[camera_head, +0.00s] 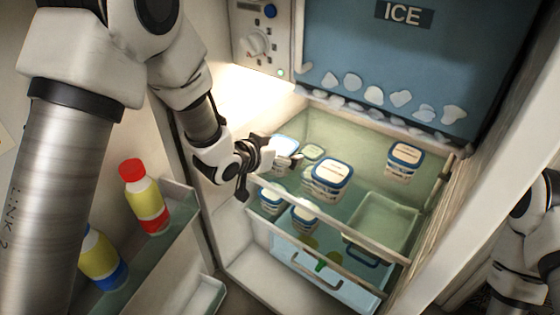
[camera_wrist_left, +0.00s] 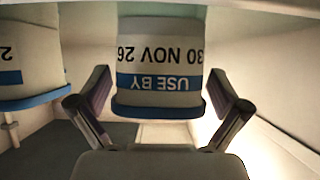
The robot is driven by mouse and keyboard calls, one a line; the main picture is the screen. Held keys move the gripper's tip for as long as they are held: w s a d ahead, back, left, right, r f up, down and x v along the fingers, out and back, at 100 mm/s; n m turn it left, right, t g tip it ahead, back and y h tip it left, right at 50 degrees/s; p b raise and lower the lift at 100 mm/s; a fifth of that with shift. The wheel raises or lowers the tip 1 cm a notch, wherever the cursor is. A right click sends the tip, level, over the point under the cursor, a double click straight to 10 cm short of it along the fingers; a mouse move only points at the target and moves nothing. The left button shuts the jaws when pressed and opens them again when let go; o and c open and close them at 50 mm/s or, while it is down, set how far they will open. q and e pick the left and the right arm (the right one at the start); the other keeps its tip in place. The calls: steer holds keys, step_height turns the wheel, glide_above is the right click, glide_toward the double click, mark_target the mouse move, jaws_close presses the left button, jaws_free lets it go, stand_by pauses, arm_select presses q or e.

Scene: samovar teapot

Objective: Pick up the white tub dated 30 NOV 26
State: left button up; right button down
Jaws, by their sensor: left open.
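In the left wrist view the white tub dated 30 NOV 26 (camera_wrist_left: 160,62) appears upside down, with a blue USE BY band and a blue rim. It stands ahead of my open left gripper (camera_wrist_left: 158,112), between the lines of its two fingers, with a gap on each side. In the head view my left gripper (camera_head: 258,168) is inside the fridge, by a blue-lidded white tub (camera_head: 286,146) at the upper shelf's left, which it partly hides. That tub looks like the dated one, but its date cannot be read there. My right gripper is out of view.
A neighbouring tub (camera_wrist_left: 28,60) stands close beside it; more tubs stand on the upper shelf (camera_head: 327,178), (camera_head: 405,158) and below (camera_head: 304,217). The fridge's left wall, the ice panel (camera_head: 400,50) and the door rack bottles (camera_head: 145,195) bound the space.

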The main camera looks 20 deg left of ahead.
arm_select(q)
steer(key=c, duration=1.2)
steer(key=shift+s+r, duration=0.1)
